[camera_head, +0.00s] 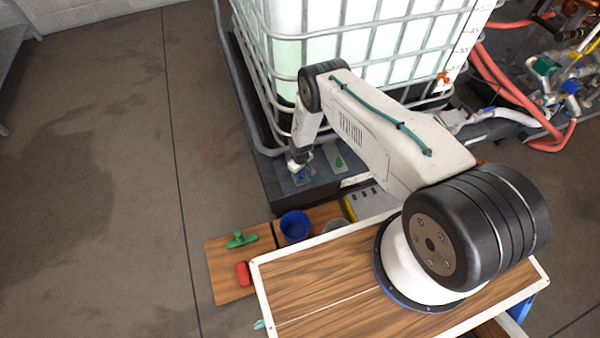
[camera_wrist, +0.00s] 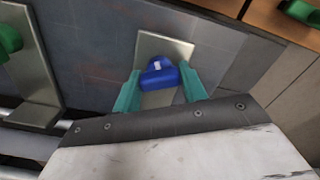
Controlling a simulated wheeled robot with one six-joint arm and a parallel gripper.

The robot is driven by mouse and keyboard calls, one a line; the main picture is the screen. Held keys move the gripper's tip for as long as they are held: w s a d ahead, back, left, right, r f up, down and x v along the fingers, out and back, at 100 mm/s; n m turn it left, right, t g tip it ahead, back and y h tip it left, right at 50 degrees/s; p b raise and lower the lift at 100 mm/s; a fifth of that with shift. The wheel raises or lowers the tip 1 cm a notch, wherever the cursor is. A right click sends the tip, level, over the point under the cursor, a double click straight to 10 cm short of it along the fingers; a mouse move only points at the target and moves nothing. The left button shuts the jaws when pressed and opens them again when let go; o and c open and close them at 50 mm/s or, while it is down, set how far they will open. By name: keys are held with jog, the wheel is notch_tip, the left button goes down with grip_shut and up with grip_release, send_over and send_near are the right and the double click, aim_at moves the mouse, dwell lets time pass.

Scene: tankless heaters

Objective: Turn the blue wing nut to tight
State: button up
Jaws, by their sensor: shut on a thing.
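The blue wing nut (camera_wrist: 157,76) is on a pale metal plate (camera_wrist: 150,48) in the wrist view, with a small white mark on its top. My gripper (camera_wrist: 158,92) has its two teal fingers on either side of the nut, closed against it. In the head view my gripper (camera_head: 300,166) reaches down to the dark ledge at the foot of the tank, and the blue nut (camera_head: 300,175) shows only as a small patch there. The nut's thread and underside are hidden.
A green wing nut (camera_head: 338,161) on its own plate is beside the blue one. The caged tank (camera_head: 372,50) rises just behind. A blue cup (camera_head: 294,225), a green handle (camera_head: 241,239) and a red object (camera_head: 243,274) are on wooden boards in front. Floor at left is clear.

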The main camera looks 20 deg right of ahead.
jog(key=m, duration=0.5)
jog(key=shift+m, duration=0.3)
dwell(0.4)
jog(key=o, duration=1)
notch_tip(320, 180, up, 8)
jog(key=shift+f, duration=0.1)
